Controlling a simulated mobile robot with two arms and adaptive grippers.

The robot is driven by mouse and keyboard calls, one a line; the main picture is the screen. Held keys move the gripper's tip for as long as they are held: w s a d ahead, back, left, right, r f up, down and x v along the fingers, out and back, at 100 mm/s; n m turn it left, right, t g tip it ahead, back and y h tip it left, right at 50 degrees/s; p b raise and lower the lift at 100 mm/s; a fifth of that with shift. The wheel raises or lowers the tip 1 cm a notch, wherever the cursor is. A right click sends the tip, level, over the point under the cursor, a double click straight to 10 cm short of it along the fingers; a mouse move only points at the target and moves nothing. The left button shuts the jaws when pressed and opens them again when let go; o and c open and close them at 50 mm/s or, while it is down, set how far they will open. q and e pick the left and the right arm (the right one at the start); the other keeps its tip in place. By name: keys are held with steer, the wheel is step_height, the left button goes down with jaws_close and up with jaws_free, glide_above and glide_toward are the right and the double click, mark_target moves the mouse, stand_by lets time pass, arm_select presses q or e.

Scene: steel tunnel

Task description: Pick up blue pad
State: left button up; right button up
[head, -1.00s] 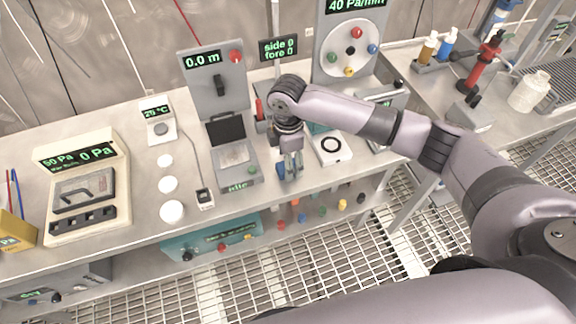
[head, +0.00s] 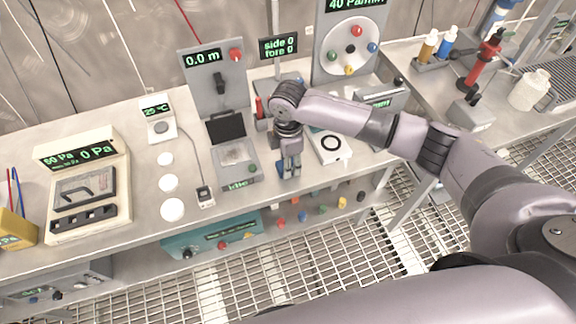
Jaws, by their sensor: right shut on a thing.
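The blue pad (head: 282,170) is a small blue piece near the front edge of the bench in the head view. My right gripper (head: 290,168) points down over it, with its fingers closed together on the pad. Blue shows beside the fingers, and the rest of the pad is hidden behind them. The pad is at bench level, and I cannot tell whether it touches the bench top. My left gripper is not in view.
A grey device with a dark lid (head: 237,160) stands just left of the gripper. A white box with a black ring (head: 329,146) stands just right. White discs (head: 168,183) lie further left. Several coloured knobs sit below the bench edge.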

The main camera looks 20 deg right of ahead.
steer(key=shift+c, duration=0.8)
steer(key=shift+r, duration=0.1)
steer(key=shift+r, duration=0.2)
step_height(320, 180, up, 19)
steer(key=b, duration=0.1)
steer(key=shift+r+b, duration=0.2)
steer(key=shift+b, duration=0.1)
